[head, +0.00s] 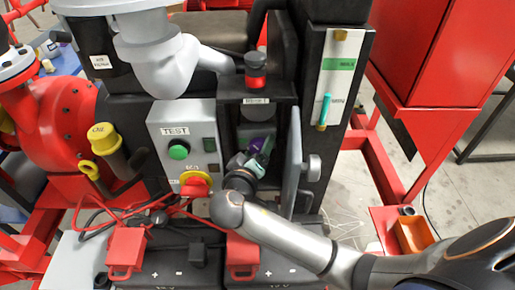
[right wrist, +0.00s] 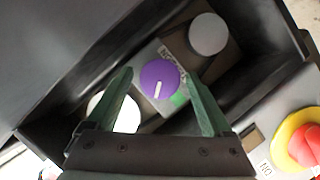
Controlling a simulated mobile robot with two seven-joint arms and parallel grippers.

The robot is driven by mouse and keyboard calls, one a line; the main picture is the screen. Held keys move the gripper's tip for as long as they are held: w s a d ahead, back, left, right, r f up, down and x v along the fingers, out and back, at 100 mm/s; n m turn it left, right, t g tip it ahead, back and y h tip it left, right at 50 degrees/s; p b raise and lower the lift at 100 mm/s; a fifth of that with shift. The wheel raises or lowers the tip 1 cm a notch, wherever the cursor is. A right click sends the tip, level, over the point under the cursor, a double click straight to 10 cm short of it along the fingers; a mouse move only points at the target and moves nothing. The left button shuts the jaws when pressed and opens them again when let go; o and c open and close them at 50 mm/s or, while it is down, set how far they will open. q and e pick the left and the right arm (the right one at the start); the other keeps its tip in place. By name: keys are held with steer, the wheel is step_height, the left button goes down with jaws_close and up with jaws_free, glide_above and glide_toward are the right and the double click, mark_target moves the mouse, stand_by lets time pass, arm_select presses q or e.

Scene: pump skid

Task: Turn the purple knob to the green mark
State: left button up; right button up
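The purple knob (right wrist: 159,75) sits on a small grey plate inside an open dark box. Its white pointer line points down in the right wrist view, slightly left. The green mark (right wrist: 180,98) lies beside the knob at its lower right, so pointer and mark are apart. My right gripper (right wrist: 159,80) is open, with one finger on each side of the knob; I cannot tell whether they touch it. In the head view my right gripper (head: 254,157) reaches into the box and partly covers the knob (head: 257,143).
A grey round knob (right wrist: 208,34) and a white disc (right wrist: 118,112) flank the plate. The box walls are close around my gripper. A grey open door (head: 293,165) stands at right. A TEST panel (head: 173,150) with green button and red-yellow switch (head: 195,183) is at left.

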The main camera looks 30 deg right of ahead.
steer(key=c, duration=1.2)
steer(key=shift+c, duration=0.2)
steer(key=shift+n, duration=0.3)
steer(key=n+h, duration=0.2)
steer(key=n, duration=0.1)
steer(key=shift+f+n, duration=0.1)
steer(key=shift+n, duration=0.3)
steer(key=n+t+h, duration=0.1)
steer(key=n, duration=0.3)
steer(key=shift+a+f+h, duration=0.1)
steer(key=shift+h, duration=0.3)
steer(key=shift+n+t, duration=0.3)
steer(key=o, duration=1.4)
steer(key=shift+c, duration=0.2)
